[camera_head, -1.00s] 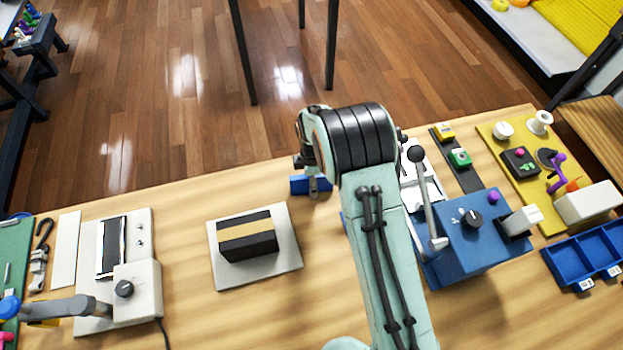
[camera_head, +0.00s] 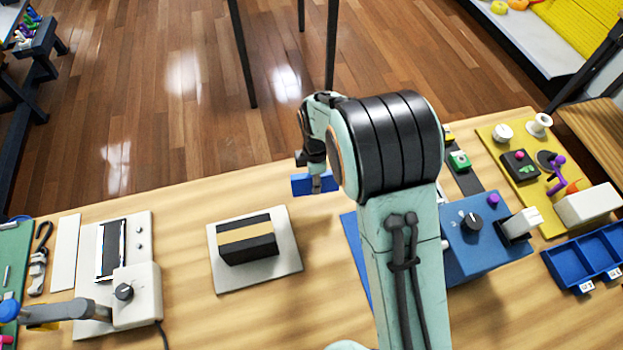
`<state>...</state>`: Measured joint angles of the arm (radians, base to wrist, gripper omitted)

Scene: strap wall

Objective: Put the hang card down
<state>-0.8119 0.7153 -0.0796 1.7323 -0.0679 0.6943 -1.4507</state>
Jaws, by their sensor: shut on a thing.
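My gripper (camera_head: 316,180) is at the back edge of the table, pointing down, left of my arm's large black joint. It is shut on a flat blue piece (camera_head: 301,185), which I take to be the hang card. A grey finger crosses the middle of the card's near face. The card looks roughly upright, with its wide side towards the camera. I cannot tell whether its lower edge touches the table.
A black and tan block (camera_head: 247,239) sits on a pale plate (camera_head: 286,267) in front and left. A blue box with a knob (camera_head: 476,247) stands right of my arm, which hides part of it. Wooden table is bare between the plate and the far-left white device (camera_head: 136,294).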

